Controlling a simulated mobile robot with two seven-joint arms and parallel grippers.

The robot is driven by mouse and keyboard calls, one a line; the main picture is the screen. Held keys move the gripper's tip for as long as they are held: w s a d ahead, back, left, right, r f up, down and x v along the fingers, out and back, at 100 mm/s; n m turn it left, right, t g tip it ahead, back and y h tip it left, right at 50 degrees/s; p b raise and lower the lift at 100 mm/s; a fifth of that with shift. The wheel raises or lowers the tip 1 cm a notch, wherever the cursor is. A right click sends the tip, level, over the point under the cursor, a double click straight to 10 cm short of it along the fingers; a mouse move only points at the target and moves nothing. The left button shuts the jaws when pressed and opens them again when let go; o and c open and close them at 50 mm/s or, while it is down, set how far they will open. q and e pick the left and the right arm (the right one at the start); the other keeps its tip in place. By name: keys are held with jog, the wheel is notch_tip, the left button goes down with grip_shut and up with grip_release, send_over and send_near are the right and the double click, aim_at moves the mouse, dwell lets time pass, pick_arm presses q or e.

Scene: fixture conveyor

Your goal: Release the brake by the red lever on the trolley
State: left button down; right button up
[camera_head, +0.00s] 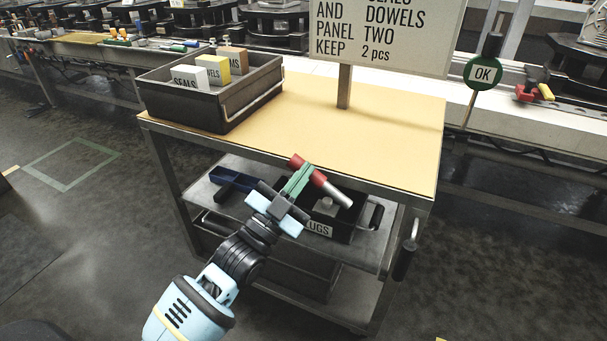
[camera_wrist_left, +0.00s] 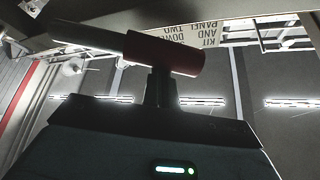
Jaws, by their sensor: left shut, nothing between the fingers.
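The trolley (camera_head: 395,150) stands in front of me with a tan top. The red lever (camera_head: 318,179) shows at its front edge, a red grip with a silver rod pointing down to the right. My left gripper (camera_head: 303,171) is shut and empty, its green fingers lying across the red grip in the head view. In the left wrist view, the red grip (camera_wrist_left: 178,58) and silver rod lie across the dark closed fingertips (camera_wrist_left: 160,76). The fingers look very close to the grip; I cannot tell whether they touch. The lever's pivot is not clear. My right gripper is not in view.
A dark bin (camera_head: 205,112) with labelled cards stands on the trolley's top left, beside a sign (camera_head: 385,35) on a post. A conveyor (camera_head: 560,135) runs behind. The floor at left is clear.

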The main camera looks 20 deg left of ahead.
pick_arm(q)
jog(key=shift+a+f+n, duration=0.15)
jog(key=shift+f+n, duration=0.2)
jog(key=shift+n, duration=0.15)
notch_tip(320, 180, down, 10)
jog(key=n+t+y+b, duration=0.1)
jog(key=n+y+b, duration=0.1)
jog(key=n+y, duration=0.7)
jog(key=shift+a+f+n+y+b, duration=0.25)
jog(key=shift+a+n+y, duration=0.2)
jog(key=shift+n, duration=1.95)
jog(key=shift+r, duration=0.15)
